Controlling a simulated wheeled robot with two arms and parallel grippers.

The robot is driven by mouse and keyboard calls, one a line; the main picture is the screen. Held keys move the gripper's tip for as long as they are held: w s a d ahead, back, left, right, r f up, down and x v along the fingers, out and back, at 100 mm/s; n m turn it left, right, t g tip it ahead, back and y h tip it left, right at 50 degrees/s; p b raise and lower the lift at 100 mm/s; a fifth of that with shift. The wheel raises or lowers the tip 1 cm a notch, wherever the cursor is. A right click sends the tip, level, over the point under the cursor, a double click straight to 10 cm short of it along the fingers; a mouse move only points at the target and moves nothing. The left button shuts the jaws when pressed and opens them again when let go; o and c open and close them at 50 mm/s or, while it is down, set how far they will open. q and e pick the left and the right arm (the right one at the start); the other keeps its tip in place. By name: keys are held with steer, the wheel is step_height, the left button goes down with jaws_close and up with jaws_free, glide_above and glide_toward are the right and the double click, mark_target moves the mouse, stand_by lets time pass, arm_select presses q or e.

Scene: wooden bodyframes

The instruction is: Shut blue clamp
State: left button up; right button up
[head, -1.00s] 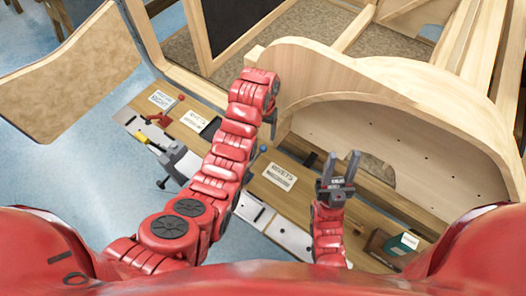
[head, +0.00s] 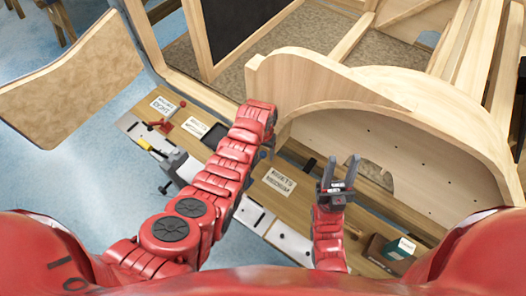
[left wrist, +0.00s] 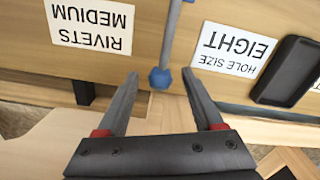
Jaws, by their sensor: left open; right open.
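The blue clamp's blue ball-shaped end (left wrist: 160,78) and grey rod (left wrist: 172,38) show in the left wrist view. The ball appears between the tips of my left gripper (left wrist: 160,88), which is open; I cannot tell whether it touches them. In the head view a small blue knob (head: 262,154) shows beside the end of my left arm, over the bench; the rest of the clamp is hidden. My left gripper (head: 271,137) is mostly hidden there by its own arm. My right gripper (head: 343,162) is open and empty, further right, fingers pointing up the picture.
The wooden bench carries a RIVETS MEDIUM card (left wrist: 90,22), a HOLE SIZE EIGHT card (left wrist: 234,50) and a dark tray (left wrist: 286,72). A curved wooden bodyframe (head: 330,85) rises behind the bench. A red tool (head: 157,125) and a box (head: 388,252) lie at either end.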

arm_select(q)
jaws_close()
stand_by(1.4)
